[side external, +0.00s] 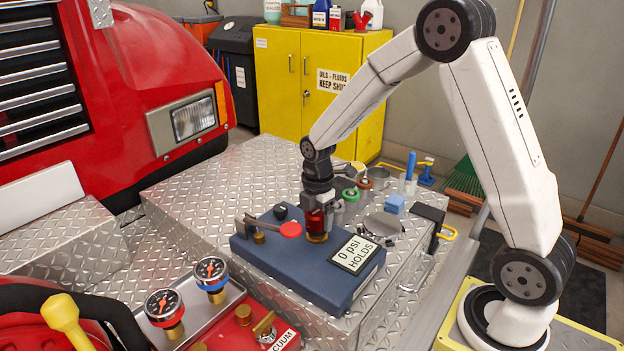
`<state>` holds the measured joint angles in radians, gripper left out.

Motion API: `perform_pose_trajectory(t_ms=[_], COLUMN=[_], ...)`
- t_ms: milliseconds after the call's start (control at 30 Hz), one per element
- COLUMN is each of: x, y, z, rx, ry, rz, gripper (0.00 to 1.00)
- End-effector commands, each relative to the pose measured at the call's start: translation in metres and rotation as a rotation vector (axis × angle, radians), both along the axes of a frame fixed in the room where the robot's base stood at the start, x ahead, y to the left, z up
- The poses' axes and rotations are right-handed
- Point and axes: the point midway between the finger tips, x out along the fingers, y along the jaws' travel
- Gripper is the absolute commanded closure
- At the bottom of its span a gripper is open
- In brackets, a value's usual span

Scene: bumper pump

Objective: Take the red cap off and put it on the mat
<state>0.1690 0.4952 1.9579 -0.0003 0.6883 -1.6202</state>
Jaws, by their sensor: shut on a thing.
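My gripper (318,212) points down over the blue pump block (262,262) and is shut on the red cap (316,222). The cap sits at a brass fitting (317,238) on top of the block; I cannot tell whether it is still seated or slightly raised. A second red round piece (290,230) is just left of the gripper, at the end of a grey lever. A small flat black piece (428,213) lies on the bumper to the right; I cannot tell whether it is the mat.
The block carries a "0 psi HOLDS" sign (356,254). Behind and right of the gripper stand green-topped and brown-topped containers, a round grey dish (384,224) and a blue cube (394,204). Gauges (211,272) stand front left. The diamond-plate bumper (215,190) is clear at the back left.

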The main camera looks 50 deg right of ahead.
Motion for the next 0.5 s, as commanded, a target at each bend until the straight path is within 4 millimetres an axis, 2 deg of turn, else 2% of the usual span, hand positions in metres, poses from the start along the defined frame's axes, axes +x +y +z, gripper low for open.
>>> perform_pose_trajectory(t_ms=[167,500], x=[0.0002,0.0001], y=[0.0002,0.0002], z=[-0.0001,-0.0002], rx=[0.0,0.0], ry=[-0.001,-0.001], rz=[0.036,0.275], gripper=[1.0,1.0])
